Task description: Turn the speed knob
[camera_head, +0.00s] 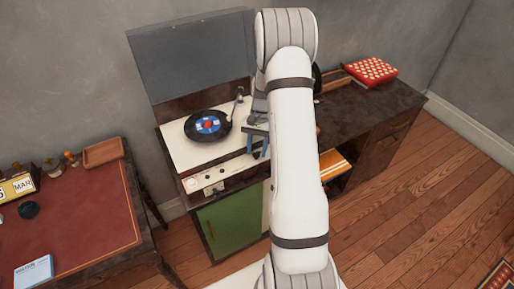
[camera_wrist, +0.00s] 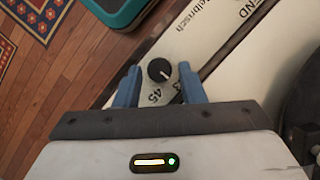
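The speed knob is a small round black knob (camera_wrist: 159,70) with a light pointer mark, on the cream panel of the record player in the wrist view. The printed number 45 shows just below it. My gripper (camera_wrist: 158,82) is open, with one blue finger on each side of the knob and visible gaps to both. In the head view my gripper (camera_head: 257,141) is over the right part of the record player (camera_head: 180,153), and my arm hides part of the deck. The knob cannot be made out there. A black record (camera_head: 208,126) with a blue and red label lies on the turntable.
The lid (camera_head: 195,55) stands open behind the player. A front panel with small controls (camera_head: 205,181) sits above a green cabinet door (camera_head: 230,220). A red patterned box (camera_head: 371,71) lies on the dark cabinet at right. A red-topped desk (camera_head: 75,215) stands at left.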

